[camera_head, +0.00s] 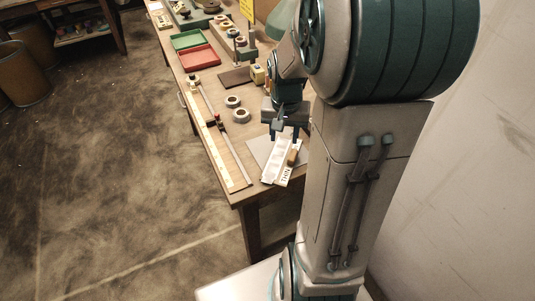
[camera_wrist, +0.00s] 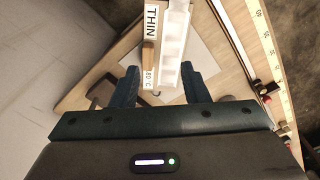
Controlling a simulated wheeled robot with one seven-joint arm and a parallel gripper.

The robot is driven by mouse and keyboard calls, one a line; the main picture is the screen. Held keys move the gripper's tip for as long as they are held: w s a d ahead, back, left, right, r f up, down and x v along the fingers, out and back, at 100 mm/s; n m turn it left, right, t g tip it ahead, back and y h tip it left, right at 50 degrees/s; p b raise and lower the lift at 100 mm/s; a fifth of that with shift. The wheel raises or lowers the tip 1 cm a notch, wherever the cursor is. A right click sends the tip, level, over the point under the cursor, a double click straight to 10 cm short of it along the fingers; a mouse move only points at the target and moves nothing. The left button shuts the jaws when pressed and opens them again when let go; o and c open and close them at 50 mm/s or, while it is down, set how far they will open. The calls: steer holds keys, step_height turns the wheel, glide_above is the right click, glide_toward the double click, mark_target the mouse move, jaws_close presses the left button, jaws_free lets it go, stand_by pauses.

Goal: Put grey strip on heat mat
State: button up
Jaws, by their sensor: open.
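My gripper (camera_head: 284,135) is open over the near right part of the workbench. In the wrist view, the two dark fingers of my gripper (camera_wrist: 160,86) stand apart, with nothing seen held between them. A pale grey flat sheet (camera_head: 258,147), which may be the heat mat, lies below; it also shows in the wrist view (camera_wrist: 199,62). A white sectioned tray (camera_wrist: 174,45) lies over it, beside a "THIN" label (camera_wrist: 152,22), a small tan block (camera_wrist: 148,54) and an "80 C" label (camera_wrist: 148,77). I cannot make out a grey strip for certain.
A long pale ruler (camera_head: 219,150) runs along the bench's left edge beside a rail with a red knob. Two tape rolls (camera_head: 240,115) lie left of my gripper. Farther back are a dark flat board (camera_head: 235,77), a red tray (camera_head: 200,58) and a green tray (camera_head: 187,40).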

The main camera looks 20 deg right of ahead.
steer(key=s+a+r+n+t, duration=0.2)
steer(key=s+a+r+n, duration=0.4)
steer(key=s+a, duration=0.5)
step_height(320, 180, up, 2)
steer(key=shift+s+r+n, duration=0.15)
steer(key=shift+s+n, duration=0.15)
steer(key=shift+a, duration=0.1)
steer(key=shift+c, duration=0.5)
steer(key=shift+a, duration=0.1)
